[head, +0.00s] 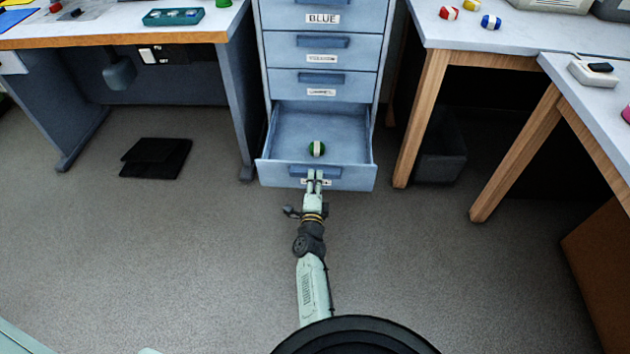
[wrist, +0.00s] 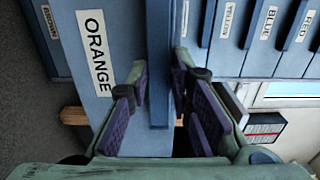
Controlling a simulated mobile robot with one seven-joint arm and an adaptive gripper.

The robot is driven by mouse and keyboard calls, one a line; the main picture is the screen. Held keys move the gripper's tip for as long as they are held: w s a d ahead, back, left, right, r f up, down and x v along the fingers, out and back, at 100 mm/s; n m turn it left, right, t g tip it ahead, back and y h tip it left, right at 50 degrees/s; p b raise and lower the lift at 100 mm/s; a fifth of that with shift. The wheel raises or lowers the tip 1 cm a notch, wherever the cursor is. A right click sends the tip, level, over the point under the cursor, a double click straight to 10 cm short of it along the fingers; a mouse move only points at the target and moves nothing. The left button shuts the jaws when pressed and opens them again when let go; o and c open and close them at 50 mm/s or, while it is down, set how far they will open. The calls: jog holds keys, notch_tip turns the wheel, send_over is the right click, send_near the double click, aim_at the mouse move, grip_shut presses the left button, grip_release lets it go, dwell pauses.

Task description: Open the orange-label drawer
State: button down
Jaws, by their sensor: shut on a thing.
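The orange-label drawer (head: 272,178) stands pulled out from the blue-grey cabinet, its inside showing from above. Its ORANGE label (wrist: 97,50) reads clearly in the wrist view; in the head view my gripper partly covers the label. My gripper (head: 316,176) is at the middle of the drawer front, shut on the drawer's handle (wrist: 160,65). In the wrist view the handle bar runs between my two purple-padded fingers. A green ball-like item with a pale band (head: 316,149) lies inside the drawer.
Closed drawers, including the BLUE one (head: 322,18), are above. Desks flank the cabinet, left (head: 120,38) and right (head: 510,38). A dark bin (head: 440,160) stands under the right desk. A black flat object (head: 156,158) lies on the floor at left. Floor in front is clear.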

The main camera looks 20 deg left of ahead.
jog(key=shift+s+f, duration=0.3)
jog(key=c, duration=1.5)
grip_release()
jog(key=shift+w, duration=0.1)
jog(key=shift+r, duration=0.1)
jog(key=shift+r, duration=0.1)
